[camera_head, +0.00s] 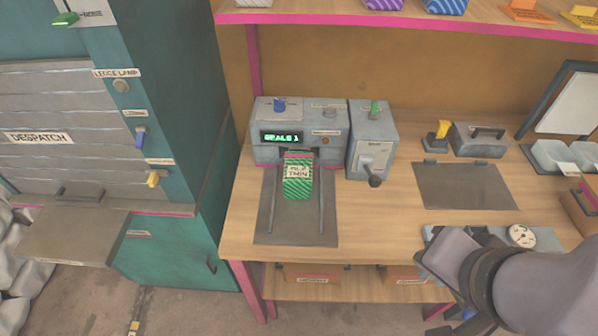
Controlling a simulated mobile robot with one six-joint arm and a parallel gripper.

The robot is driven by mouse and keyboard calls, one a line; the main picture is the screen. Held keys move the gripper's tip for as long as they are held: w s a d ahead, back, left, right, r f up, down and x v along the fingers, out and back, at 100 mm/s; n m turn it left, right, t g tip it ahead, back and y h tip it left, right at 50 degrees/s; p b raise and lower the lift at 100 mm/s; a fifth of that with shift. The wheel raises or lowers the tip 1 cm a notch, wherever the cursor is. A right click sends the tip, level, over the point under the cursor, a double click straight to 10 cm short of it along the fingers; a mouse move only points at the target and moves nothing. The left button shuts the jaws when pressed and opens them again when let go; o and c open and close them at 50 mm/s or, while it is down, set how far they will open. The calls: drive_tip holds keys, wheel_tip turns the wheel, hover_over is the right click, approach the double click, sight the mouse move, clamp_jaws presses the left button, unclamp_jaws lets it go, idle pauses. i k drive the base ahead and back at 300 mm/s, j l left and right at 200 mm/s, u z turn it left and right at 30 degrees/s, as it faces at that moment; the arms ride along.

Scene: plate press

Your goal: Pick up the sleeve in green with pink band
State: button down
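A green striped sleeve (298,188) lies at the mouth of the grey press, on the dark plate in front of it. It carries a pale label whose lower word reads "THIN". The grey press (268,153) has a small screen with green letters, a blue knob on top and a slot where the sleeve's far end sits. My arm shows at the lower right, well away from the sleeve; my gripper's fingertips do not show.
A grey lever box (372,140) stands close at the press's right. The dark plate (262,228) has two thin rails beside the sleeve. A grey mat (465,187) lies farther right. The pink-edged shelf (400,25) hangs above. A teal despatch cabinet (165,240) stands at left.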

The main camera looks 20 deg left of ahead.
sight(297, 177)
drive_tip(key=i+j+u, duration=0.1)
drive_tip(key=j+u, duration=0.15)
drive_tip(key=u, duration=0.15)
drive_tip(key=i+j+u, duration=0.1)
drive_tip(key=u, duration=0.3)
drive_tip(key=i+j+u, duration=0.15)
drive_tip(key=j+u, duration=0.25)
drive_tip(key=i+u, duration=0.15)
drive_tip(key=u, duration=0.25)
